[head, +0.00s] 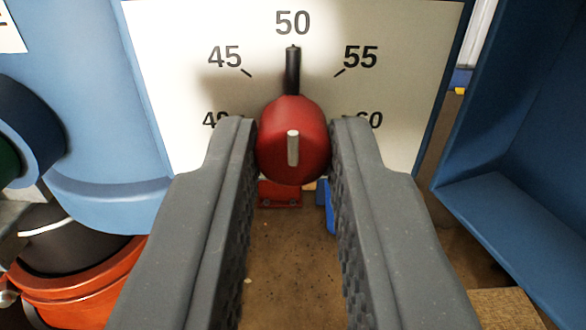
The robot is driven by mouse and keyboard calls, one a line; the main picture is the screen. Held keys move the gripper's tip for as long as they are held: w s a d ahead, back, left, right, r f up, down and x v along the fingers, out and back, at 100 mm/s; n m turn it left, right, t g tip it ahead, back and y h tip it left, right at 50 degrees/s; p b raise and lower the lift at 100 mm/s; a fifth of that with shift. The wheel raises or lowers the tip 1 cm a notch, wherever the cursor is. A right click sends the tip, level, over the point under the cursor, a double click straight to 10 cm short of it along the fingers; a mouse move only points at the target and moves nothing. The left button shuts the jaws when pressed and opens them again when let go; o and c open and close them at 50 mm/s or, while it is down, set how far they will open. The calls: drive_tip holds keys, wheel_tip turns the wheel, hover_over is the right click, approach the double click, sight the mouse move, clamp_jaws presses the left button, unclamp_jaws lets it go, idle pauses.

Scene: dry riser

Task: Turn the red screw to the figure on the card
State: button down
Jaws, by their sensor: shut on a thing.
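The red screw (278,158) is a round red knob with a pale line on its face, and the line stands upright. A black pointer (292,72) rises from it to the figure 50 on the white dial plate (180,95). The dial shows 45 to the left and 55 to the right, with 40 and 60 partly hidden by my fingers. My gripper (293,145) is shut on the red screw, one dark ridged finger on each side. A corner of a white card (10,32) shows at the top left, but its figure cannot be read.
A blue body (105,130) stands left of the dial, with an orange-red ring (80,285) below it. A blue open box or frame (510,215) is at the right. Small red and blue parts lie beyond my fingers, over a brown floor (292,265).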

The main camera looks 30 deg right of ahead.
drive_tip(key=shift+r+p, duration=0.1)
drive_tip(key=shift+p, duration=0.3)
drive_tip(key=shift+r+n+p, duration=0.15)
drive_tip(key=shift+n+p, duration=0.55)
drive_tip(key=shift+p, duration=0.2)
drive_tip(key=n+p, duration=0.3)
drive_tip(key=p, duration=0.2)
drive_tip(key=n+p, duration=0.2)
drive_tip(key=n, duration=0.1)
drive_tip(key=shift+p, duration=0.4)
drive_tip(key=n+p, duration=0.2)
drive_tip(key=n, duration=0.1)
drive_tip(key=shift+a+n, duration=0.1)
drive_tip(key=shift+n, duration=0.3)
drive_tip(key=n+p, duration=0.1)
drive_tip(key=n, duration=0.3)
drive_tip(key=shift+w, duration=0.1)
drive_tip(key=n, duration=0.4)
drive_tip(key=shift+n+b, duration=0.3)
drive_tip(key=shift+b, duration=0.05)
drive_tip(key=shift+f+n, duration=0.2)
drive_tip(key=shift+n, duration=0.1)
